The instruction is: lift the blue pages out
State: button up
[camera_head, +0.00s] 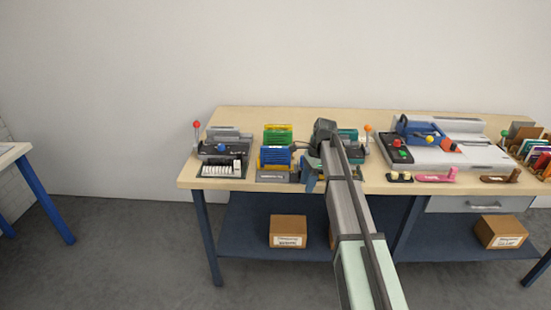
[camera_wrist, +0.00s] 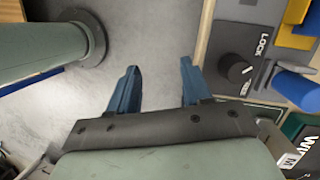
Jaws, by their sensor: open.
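Blue pages (camera_head: 276,157) stand in a dark holder (camera_head: 272,178) on the workbench, in front of green pages (camera_head: 278,137) and with yellow edges around them. In the wrist view, a blue piece (camera_wrist: 290,36) beside yellow ones shows at the upper right edge; I cannot tell whether it is the same pages. My gripper (camera_wrist: 157,82) is open and empty, its two blue fingers apart over grey floor just off the bench edge. In the head view my gripper (camera_head: 311,181) is right of the blue pages, partly hidden by my arm.
The workbench (camera_head: 230,120) carries a lever machine (camera_head: 222,148) on the left and a grey machine with a blue carriage (camera_head: 420,128) on the right. A dark panel with a LOCK knob (camera_wrist: 236,68) lies right of my fingers. A cardboard box (camera_head: 288,230) sits on the lower shelf.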

jog(key=w+a+r+m, duration=0.1)
jog(key=w+a+r, duration=0.1)
jog(key=w+r, duration=0.45)
jog(key=m+t+y, duration=0.2)
send_near(275, 153)
jog(key=x, duration=0.4)
jog(key=shift+w+a+f, duration=0.15)
jog(key=shift+w+f, duration=0.1)
jog(key=shift+x, duration=2.7)
jog(key=shift+w+f, duration=0.2)
jog(key=shift+f, duration=0.1)
grip_shut()
